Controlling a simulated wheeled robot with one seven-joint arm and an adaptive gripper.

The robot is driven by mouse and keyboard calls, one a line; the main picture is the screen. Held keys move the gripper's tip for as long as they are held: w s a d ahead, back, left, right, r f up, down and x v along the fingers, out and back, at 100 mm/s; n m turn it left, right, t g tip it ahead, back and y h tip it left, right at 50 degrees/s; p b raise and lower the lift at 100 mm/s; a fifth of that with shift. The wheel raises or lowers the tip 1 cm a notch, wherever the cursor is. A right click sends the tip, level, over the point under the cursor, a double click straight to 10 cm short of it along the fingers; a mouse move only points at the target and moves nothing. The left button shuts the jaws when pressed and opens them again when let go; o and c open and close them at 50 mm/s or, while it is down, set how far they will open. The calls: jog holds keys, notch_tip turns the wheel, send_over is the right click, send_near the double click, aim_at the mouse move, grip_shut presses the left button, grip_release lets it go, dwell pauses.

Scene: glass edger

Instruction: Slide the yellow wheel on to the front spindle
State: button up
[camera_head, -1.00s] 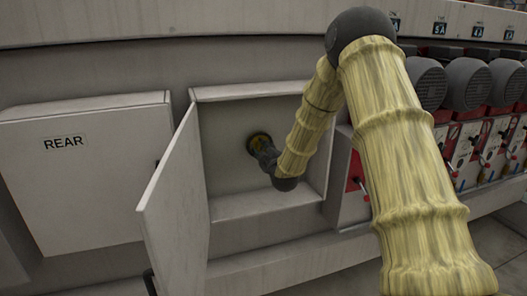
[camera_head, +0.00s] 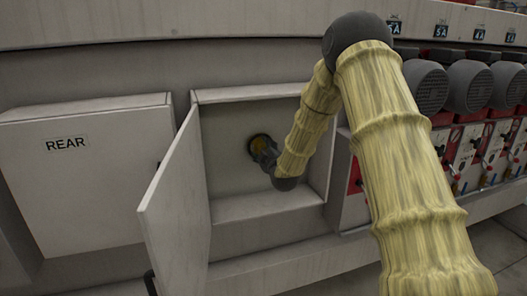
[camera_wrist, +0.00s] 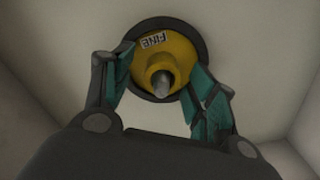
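The yellow wheel (camera_wrist: 165,57) has a dark rim and a label reading FINE. In the wrist view it lies against the back wall of the open box. The grey tip of the spindle (camera_wrist: 161,84) shows at the middle of its hub. My gripper (camera_wrist: 158,60) has its two teal-padded fingers on either side of the yellow body. The tips overlap the wheel's edges; whether they press on it cannot be told. In the head view my gripper (camera_head: 263,149) is inside the box, and the wheel (camera_head: 261,143) is mostly hidden behind it.
The box's open door (camera_head: 176,205) stands to the left of my arm. A closed box marked REAR (camera_head: 75,175) is farther left. The box's side walls and lower ledge (camera_head: 265,205) surround my gripper closely. Dark motors (camera_head: 467,86) and red-and-white panels line the right.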

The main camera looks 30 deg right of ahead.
jog(key=shift+f, duration=0.1)
jog(key=v, duration=1.2)
dwell(0.4)
